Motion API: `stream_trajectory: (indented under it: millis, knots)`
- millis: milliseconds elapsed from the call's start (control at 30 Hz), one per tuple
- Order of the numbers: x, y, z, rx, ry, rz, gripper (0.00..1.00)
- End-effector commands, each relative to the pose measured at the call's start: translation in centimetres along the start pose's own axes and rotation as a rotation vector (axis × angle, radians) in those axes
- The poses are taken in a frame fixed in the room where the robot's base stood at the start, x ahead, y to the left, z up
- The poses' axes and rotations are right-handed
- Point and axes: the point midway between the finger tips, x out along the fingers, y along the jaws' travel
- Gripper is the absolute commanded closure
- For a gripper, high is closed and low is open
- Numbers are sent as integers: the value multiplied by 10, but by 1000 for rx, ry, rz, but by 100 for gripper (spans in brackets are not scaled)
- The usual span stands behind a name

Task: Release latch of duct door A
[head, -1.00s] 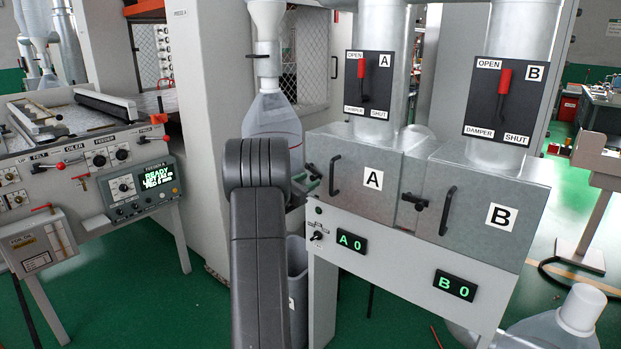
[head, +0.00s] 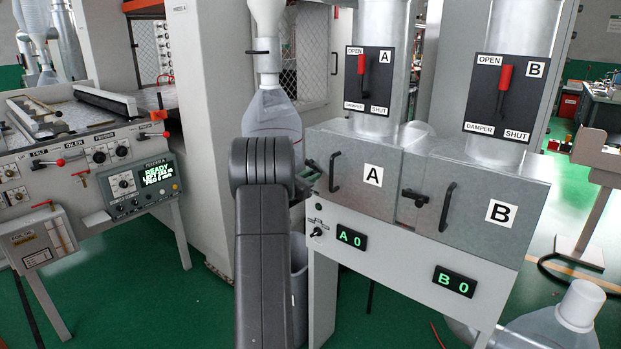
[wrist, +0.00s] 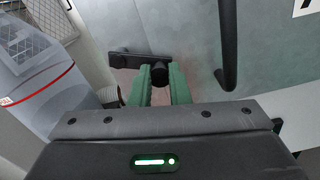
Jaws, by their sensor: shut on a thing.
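Duct door A (head: 360,203) is a grey metal door with an "A" label and a black bar handle (head: 335,173); it looks closed. Its black latch (wrist: 130,58) shows in the wrist view as a flat bar lying nearly level, with a round knob (wrist: 160,72) at its right end. My gripper (wrist: 161,85) has its two green fingers shut on this knob, one on each side. In the head view the latch (head: 313,165) shows at the door's left edge. My own arm hides most of the gripper there.
Door B (head: 480,235) is to the right, with another black latch (head: 415,199) between the doors. Damper levers A (head: 361,75) and B (head: 504,88) are above. A clear plastic bag (head: 272,115) hangs just left of the cabinet, close to my arm.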

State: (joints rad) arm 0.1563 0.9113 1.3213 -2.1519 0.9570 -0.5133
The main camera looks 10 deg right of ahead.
Motion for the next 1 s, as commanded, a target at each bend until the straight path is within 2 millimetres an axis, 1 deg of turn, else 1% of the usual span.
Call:
stream_trajectory:
  millis: [167,367,633,1000]
  knots:
    - [0,0,-7,51,-1,2,100]
    - [-1,1,-16,157,-2,2,100]
    - [-1,4,-25,346,-2,1,100]
    - [-1,14,-36,627,0,2,100]
